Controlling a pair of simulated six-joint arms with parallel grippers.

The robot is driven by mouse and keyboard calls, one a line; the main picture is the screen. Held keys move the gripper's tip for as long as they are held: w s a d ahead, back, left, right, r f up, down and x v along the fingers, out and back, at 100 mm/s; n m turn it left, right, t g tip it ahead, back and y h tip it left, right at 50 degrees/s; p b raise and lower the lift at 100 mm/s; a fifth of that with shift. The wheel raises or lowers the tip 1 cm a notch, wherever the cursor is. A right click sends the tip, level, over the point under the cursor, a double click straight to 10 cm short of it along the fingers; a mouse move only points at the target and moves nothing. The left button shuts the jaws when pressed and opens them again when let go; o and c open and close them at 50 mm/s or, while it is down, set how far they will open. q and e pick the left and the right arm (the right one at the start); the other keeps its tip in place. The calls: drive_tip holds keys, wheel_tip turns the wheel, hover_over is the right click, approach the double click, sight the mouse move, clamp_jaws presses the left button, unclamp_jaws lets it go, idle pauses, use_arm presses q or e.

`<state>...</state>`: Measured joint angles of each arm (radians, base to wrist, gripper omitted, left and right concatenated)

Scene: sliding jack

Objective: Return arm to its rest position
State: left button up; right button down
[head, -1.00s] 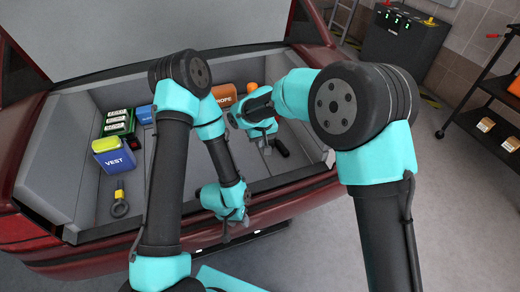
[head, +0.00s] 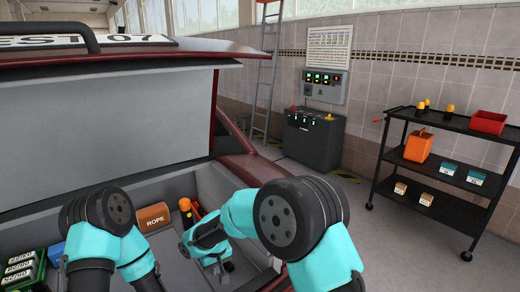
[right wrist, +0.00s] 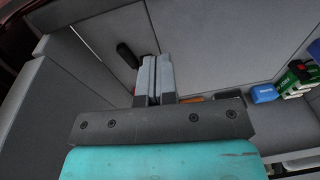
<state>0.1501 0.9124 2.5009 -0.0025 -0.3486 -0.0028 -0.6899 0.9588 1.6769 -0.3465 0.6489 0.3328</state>
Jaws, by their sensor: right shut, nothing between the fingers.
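My right gripper (head: 224,266) hangs inside the open car trunk, toward its right side. In the right wrist view its two fingers (right wrist: 155,78) are pressed together with nothing between them. A dark handle-like object (right wrist: 127,54) lies on the trunk floor just beyond and left of the fingers, apart from them. My left arm enters at the lower left of the head view, over the trunk; its gripper is below the picture edge.
An orange ROPE roll (head: 153,217) and an orange-topped tool (head: 186,206) lie in the trunk. Green boxes (head: 24,268) stand at left. The raised lid (head: 110,112) is above. A black cart (head: 448,155) and dark cabinet (head: 314,140) stand behind, with clear floor between.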

drive_tip(key=s+d+f+m+g+y, duration=0.1)
drive_tip(key=s+d+f+m, duration=0.15)
drive_tip(key=d+f, duration=0.7)
drive_tip(key=s+d+f+m+y, duration=0.1)
drive_tip(key=s+d+f+m, duration=0.15)
drive_tip(key=d+f, duration=0.7)
drive_tip(key=s+d+f+m+t, duration=0.1)
drive_tip(key=s+d+m, duration=0.3)
drive_tip(key=s+d, duration=1.2)
drive_tip(key=d, duration=0.4)
drive_tip(key=shift+f, duration=0.4)
drive_tip(key=shift+s+d, duration=0.1)
